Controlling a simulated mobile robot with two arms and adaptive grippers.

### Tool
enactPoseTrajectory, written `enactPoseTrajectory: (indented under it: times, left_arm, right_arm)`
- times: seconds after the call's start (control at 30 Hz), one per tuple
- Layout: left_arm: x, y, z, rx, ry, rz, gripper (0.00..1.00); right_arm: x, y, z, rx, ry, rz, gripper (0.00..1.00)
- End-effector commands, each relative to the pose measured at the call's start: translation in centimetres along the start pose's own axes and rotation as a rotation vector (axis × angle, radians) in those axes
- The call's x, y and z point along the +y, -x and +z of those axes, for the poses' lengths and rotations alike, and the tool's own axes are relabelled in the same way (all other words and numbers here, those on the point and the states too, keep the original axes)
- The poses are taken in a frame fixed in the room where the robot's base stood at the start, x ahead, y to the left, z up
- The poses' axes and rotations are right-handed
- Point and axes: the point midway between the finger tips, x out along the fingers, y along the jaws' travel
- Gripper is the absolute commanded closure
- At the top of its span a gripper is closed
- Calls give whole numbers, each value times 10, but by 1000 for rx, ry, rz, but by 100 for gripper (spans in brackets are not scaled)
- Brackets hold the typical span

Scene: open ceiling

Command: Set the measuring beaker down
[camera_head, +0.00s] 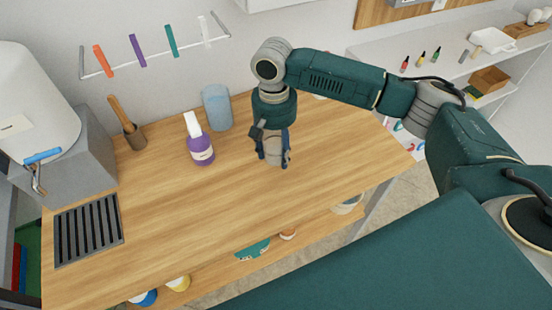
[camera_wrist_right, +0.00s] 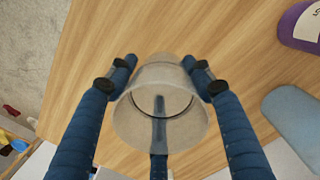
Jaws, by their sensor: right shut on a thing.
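The measuring beaker (camera_wrist_right: 160,118) is a clear, greyish, round vessel in the right wrist view. The blue fingers of my right gripper (camera_wrist_right: 160,80) are shut around it, one on each side, with another finger showing at the bottom. I cannot tell whether the beaker's base touches the wood. My left gripper is not in view.
A purple bottle with a white top (camera_head: 200,150) and a blue cylinder (camera_head: 216,108) stand left of the right gripper. Bare wood lies in front of the gripper.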

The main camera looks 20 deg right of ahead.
Motion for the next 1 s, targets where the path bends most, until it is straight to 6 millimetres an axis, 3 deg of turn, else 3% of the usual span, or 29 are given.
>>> enactPoseTrajectory:
  times: [0.13,0.4,0.8,0.83,0.9,1.0]
  left_arm:
    - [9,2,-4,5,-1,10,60]
    - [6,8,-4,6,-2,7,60]
    - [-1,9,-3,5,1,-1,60]
    - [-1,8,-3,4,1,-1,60]
    - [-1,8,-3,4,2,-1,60]
    - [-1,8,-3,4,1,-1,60]
  right_arm:
    - [-1,-11,0,-1,1,0,67]
    - [-2,-47,-2,0,1,0,67]
    - [-2,-52,-2,0,1,0,67]
    - [-2,-53,-3,1,1,0,45]
    - [-2,-53,-3,1,1,0,31]
    - [-2,-53,-3,1,1,0,30]
